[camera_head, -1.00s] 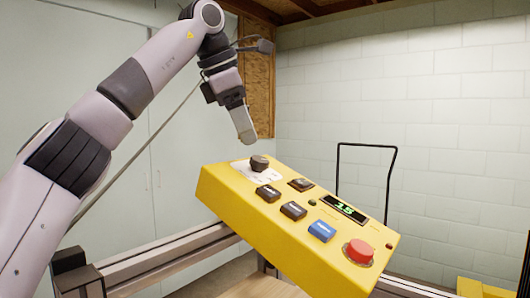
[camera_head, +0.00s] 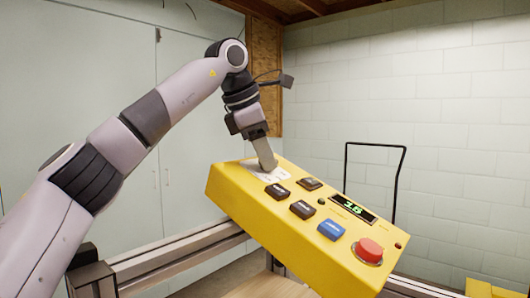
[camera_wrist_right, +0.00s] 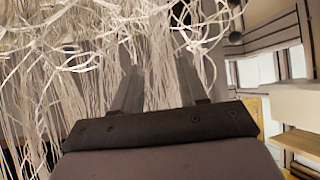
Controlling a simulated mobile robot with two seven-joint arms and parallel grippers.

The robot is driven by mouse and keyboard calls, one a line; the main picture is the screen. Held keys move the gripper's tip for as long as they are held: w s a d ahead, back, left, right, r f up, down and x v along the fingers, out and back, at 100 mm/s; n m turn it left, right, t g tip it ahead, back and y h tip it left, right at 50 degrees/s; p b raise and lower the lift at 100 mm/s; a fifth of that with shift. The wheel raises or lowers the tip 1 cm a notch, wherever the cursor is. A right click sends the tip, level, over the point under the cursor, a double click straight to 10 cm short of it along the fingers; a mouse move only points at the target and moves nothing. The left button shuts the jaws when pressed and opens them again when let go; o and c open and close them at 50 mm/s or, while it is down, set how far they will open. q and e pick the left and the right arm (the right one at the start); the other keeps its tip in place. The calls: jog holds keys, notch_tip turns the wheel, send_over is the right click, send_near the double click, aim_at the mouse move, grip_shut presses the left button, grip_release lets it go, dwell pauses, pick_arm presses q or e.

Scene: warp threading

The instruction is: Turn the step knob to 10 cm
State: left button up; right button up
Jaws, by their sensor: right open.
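The yellow control box (camera_head: 240,200) stands tilted in the middle of the head view. Its step knob, at the upper left of its face over a white label (camera_head: 272,176), is hidden behind my left gripper. My left gripper (camera_head: 268,166) points down with its fingertips at the knob's place. I see the fingers edge-on and cannot tell whether they grip the knob. The display (camera_head: 353,208) shows green digits too small to read surely. My right gripper (camera_wrist_right: 160,85) is open in the right wrist view, away from the box.
The box also bears dark buttons (camera_head: 303,209), a blue button (camera_head: 331,230) and a red mushroom button (camera_head: 369,250). A metal rail (camera_head: 170,262) runs behind it. White threads (camera_wrist_right: 70,80) hang close around my right gripper's fingers.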

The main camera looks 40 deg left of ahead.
pick_arm(q)
jog(key=shift+w+a+r+m+g+h, duration=0.1)
jog(key=shift+m+g+h, duration=0.15)
jog(key=shift+m, duration=0.4)
jog(key=shift+w+r+m+g+h, duration=0.15)
jog(key=shift+m+g, duration=0.2)
jog(key=shift+m, duration=0.3)
jog(key=shift+s+f, duration=0.1)
jog(key=o, duration=1.1)
jog(key=shift+c, duration=0.2)
